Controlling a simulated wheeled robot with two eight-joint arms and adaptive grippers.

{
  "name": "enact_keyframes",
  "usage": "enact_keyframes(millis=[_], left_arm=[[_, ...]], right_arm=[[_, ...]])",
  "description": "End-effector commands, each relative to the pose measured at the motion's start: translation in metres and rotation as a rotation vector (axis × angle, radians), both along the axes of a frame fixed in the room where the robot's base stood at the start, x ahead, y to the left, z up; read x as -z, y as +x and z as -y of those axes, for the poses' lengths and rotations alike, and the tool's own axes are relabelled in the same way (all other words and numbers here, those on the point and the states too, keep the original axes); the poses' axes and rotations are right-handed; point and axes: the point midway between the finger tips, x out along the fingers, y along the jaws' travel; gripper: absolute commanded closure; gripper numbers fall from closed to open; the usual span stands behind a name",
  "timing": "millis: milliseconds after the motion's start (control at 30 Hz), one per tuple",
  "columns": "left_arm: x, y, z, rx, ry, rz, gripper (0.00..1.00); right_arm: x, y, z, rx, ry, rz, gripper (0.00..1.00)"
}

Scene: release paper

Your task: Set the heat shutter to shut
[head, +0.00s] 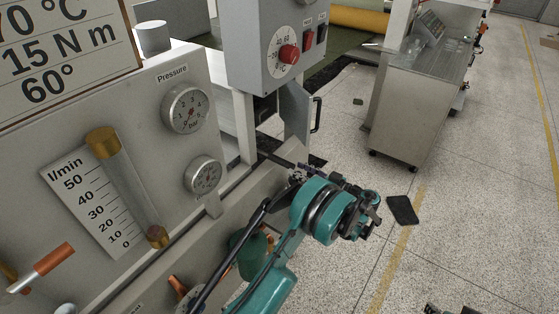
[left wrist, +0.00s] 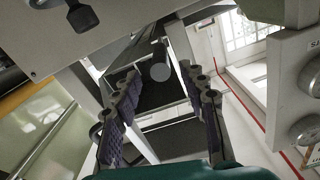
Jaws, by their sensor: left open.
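A grey hinged panel (head: 296,112) with a black upright handle (head: 316,114) hangs below the dial box in the head view, apparently the heat shutter. It stands at an angle, swung outward from the frame. My left gripper (head: 284,164) is just below and in front of it, partly hidden by its own teal wrist. In the left wrist view, the left gripper (left wrist: 160,82) has its two dark padded fingers spread, with nothing held. A grey round bar end (left wrist: 160,70) shows beyond and between them. I cannot make out my right gripper.
A control box with a red knob (head: 289,54) is above the panel. Pressure gauges (head: 186,109) and a flow tube (head: 124,184) are on the sloped panel at left. A metal cabinet (head: 414,105) stands at right. Speckled floor between is mostly clear. Unclear dark parts show at the bottom edge.

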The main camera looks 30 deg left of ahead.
Motion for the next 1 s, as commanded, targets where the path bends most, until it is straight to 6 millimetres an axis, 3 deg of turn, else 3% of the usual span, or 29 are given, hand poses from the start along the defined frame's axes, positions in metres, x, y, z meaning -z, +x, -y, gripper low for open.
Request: enact_keyframes(millis=[433,833,867,1000], left_arm=[[0.002,0.005,-0.065,-0.003,0.001,0.002,0.57],[0.001,0.006,-0.075,-0.001,0.001,0.002,0.57],[0.0,0.006,-0.075,-0.001,0.001,0.001,0.62],[0.001,0.006,-0.075,-0.001,0.001,0.001,0.99]], right_arm=[[0.018,0.0,0.0,0.0,0.0,0.0,0.6],[0.019,0.0,0.0,0.0,0.0,0.0,0.6],[0.019,0.0,0.0,0.0,0.0,0.0,0.6],[0.019,0.0,0.0,0.0,0.0,0.0,0.6]])
